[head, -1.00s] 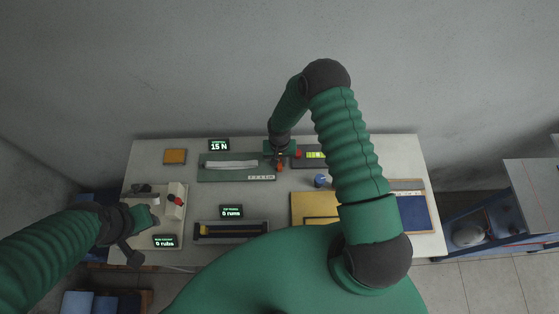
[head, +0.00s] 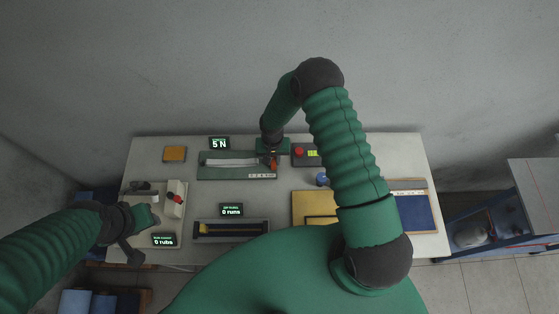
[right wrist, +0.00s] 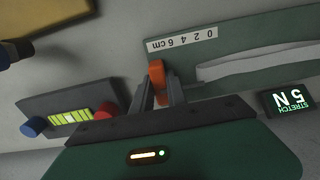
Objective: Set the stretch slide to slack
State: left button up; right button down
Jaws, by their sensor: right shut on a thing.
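The stretch slide is a green plate (head: 237,173) with a pale strip along it and a 0 to 6 cm scale at its right front. Its orange handle (right wrist: 157,72) stands beside the cm end of the scale in the right wrist view. My right gripper (right wrist: 160,93) is shut on this handle; in the head view the gripper (head: 272,158) partly hides it. The stretch display (head: 219,143) behind the plate reads 5 N. My left gripper (head: 148,215) is at the left of the table, beside a white block with a red knob (head: 175,197); its fingers are not clear.
A grey box with a red button (head: 299,152) and a lit yellow-green bar is right of the slide. A blue knob (head: 322,179) and a yellow panel (head: 312,203) are nearer. A dark tray (head: 231,230) is at the front. An orange pad (head: 174,154) lies back left.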

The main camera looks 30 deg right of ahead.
aim_at(273, 158)
jog(key=shift+w+a, duration=0.15)
jog(key=shift+a, duration=0.05)
jog(key=c, duration=1.6)
grip_release()
jog(key=shift+o, duration=1.4)
jog(key=shift+w+d+f, duration=0.1)
jog(key=shift+w, duration=0.05)
jog(key=shift+r, duration=0.45)
notch_tip(273, 158, up, 16)
jog(key=b, duration=0.3)
jog(key=shift+b, duration=0.35)
jog(key=shift+f, duration=0.1)
